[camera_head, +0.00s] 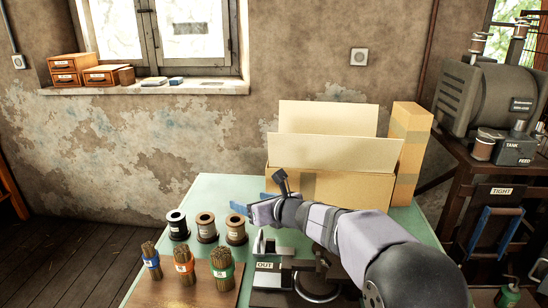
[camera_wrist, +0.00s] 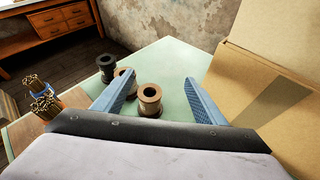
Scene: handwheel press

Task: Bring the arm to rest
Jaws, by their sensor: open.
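My gripper (camera_head: 252,203) is in the middle of the head view, held above the green table (camera_head: 226,184) in front of the cardboard box. Its blue fingers show in the wrist view (camera_wrist: 162,100), spread apart with nothing between them in their grasp. A spool stands on the table beyond the fingers, seen through the gap. My arm reaches in from the lower right and hides part of the table and of the press (camera_head: 268,267), whose plate is marked OUT. A ring-shaped part (camera_head: 318,296), possibly the handwheel, shows below my arm.
Three spools (camera_head: 206,228) stand left of my gripper. Several tied bundles of sticks (camera_head: 184,265) stand on a wooden board at the front left. An open cardboard box (camera_head: 330,188) and a tall carton (camera_head: 408,150) stand at the back. A dark machine (camera_head: 486,95) is at the right.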

